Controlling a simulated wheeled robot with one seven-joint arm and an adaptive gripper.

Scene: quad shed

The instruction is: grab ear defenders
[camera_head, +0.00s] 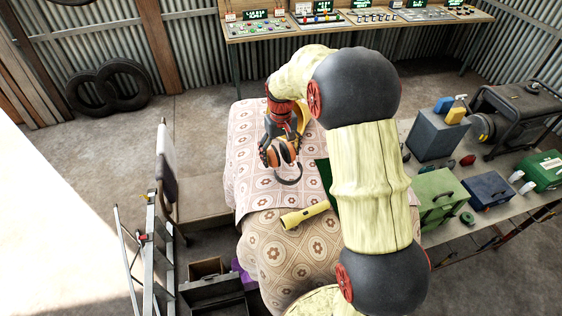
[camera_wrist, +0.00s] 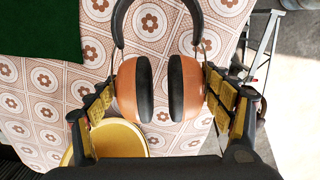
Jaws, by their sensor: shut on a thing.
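The ear defenders (camera_head: 283,152) have orange cups with black cushions and a dark headband. My gripper (camera_head: 275,146) is around them over the patterned cloth. In the wrist view the ear defenders (camera_wrist: 185,88) stand between the yellow-padded fingers of my gripper (camera_wrist: 162,98), one finger against the outer side of each cup. The headband runs toward the top of that view. I cannot tell whether they touch the cloth. My arm hides part of the area behind them in the head view.
A patterned cloth (camera_head: 246,165) covers the surface below. A yellow flashlight (camera_head: 304,215) lies in front, and a dark green item (camera_head: 324,174) lies to the right. A yellow round object (camera_wrist: 122,140) is close to my gripper. A stepladder (camera_head: 150,255) stands left; a cluttered bench is right.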

